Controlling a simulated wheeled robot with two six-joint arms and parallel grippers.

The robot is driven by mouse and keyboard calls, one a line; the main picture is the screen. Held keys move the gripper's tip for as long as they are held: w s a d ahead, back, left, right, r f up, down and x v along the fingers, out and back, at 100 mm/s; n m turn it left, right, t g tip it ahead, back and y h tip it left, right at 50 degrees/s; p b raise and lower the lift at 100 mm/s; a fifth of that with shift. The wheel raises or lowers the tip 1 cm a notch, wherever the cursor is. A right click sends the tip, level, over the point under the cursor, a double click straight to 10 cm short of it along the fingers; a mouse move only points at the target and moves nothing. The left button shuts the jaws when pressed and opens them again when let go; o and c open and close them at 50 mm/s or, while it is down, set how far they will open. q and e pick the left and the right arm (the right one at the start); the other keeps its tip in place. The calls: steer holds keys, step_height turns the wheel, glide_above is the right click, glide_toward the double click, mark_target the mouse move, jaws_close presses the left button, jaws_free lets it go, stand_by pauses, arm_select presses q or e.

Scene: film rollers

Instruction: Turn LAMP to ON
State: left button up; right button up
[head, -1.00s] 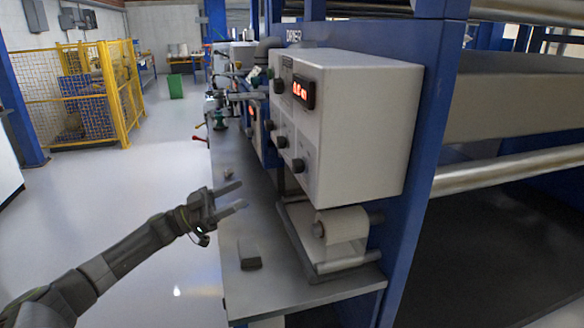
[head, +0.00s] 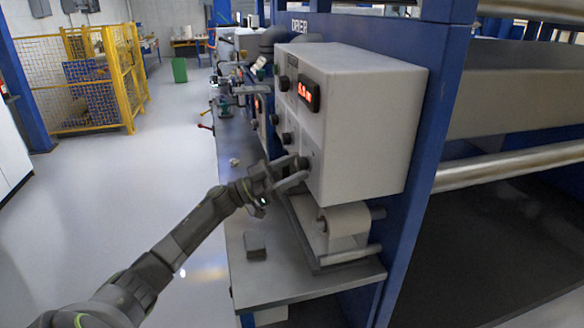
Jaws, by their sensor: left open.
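The white control box (head: 365,130) on the blue dryer frame carries several dark knobs on its left face. The lowest knob (head: 303,163) is at the tips of my left gripper (head: 302,169). The gripper's fingers are open, one above the other, and reach to the knob; I cannot tell whether they touch it. Other knobs, one near the top (head: 283,83) and one in the middle (head: 286,139), are clear of the gripper. No lamp label can be read, and the knob's pointer is too small to tell. My right gripper is out of view.
A red digital display (head: 309,95) is on the box. A paper roll (head: 345,222) sits below it over the grey bench (head: 300,289). A small dark block (head: 255,246) lies on the bench. A yellow fence (head: 120,80) stands far left across open floor.

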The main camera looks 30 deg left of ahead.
arm_select(q)
steer(key=c, duration=1)
steer(key=shift+o, duration=0.2)
